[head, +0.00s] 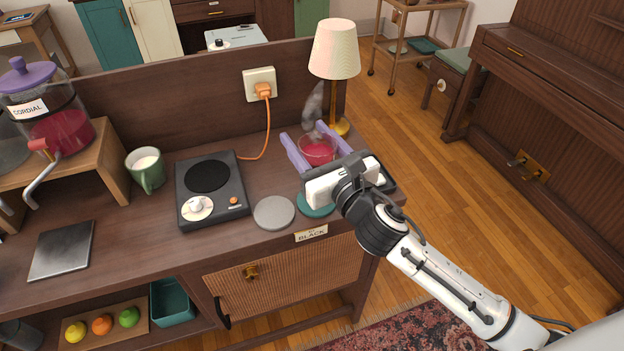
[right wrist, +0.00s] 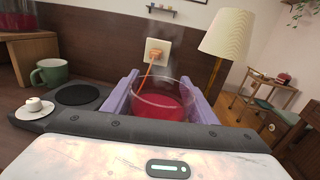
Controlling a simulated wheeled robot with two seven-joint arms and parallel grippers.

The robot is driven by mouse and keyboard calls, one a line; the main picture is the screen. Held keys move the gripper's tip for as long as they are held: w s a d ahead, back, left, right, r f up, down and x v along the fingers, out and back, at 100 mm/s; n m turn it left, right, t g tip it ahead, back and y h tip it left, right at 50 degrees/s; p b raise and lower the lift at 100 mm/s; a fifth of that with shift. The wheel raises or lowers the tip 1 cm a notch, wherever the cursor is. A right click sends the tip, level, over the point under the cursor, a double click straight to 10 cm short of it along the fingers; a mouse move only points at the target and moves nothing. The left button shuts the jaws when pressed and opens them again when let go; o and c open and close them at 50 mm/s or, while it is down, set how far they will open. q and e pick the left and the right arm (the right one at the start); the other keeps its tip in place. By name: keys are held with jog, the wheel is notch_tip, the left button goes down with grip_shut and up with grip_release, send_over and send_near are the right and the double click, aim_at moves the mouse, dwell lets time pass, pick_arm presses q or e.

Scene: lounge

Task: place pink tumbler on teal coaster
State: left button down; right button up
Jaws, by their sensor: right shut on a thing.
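The pink tumbler (head: 317,151) is a clear glass with pink-red liquid. It is between the two lilac fingers of my right gripper (head: 306,135), which is shut on it. In the right wrist view the tumbler (right wrist: 162,106) looks upright, with a finger on each side; its base is hidden. The teal coaster (head: 312,209) lies near the counter's front edge, above the "BLACK" label. My right gripper's body covers part of it, and the tumbler is farther back than the coaster. I cannot tell whether the tumbler touches the counter. My left gripper is not in view.
A grey coaster (head: 274,213) lies left of the teal one. Farther left are a black hot plate (head: 211,191), a green mug (head: 147,170) and a cordial dispenser (head: 48,112). A lamp (head: 335,52) stands behind the tumbler. Steam rises near it. An orange cord (head: 268,130) hangs from the socket.

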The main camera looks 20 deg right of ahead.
jog(key=shift+f+b, duration=1)
jog(key=shift+f, duration=2.55)
jog(key=shift+f, duration=0.2)
jog(key=o, duration=1.4)
jog(key=shift+c, duration=0.2)
jog(key=shift+s+r, duration=0.1)
jog(key=shift+r, duration=0.05)
jog(key=s+d+b, duration=0.1)
jog(key=s+d, duration=0.1)
jog(key=s, duration=0.9)
jog(key=shift+s, duration=0.35)
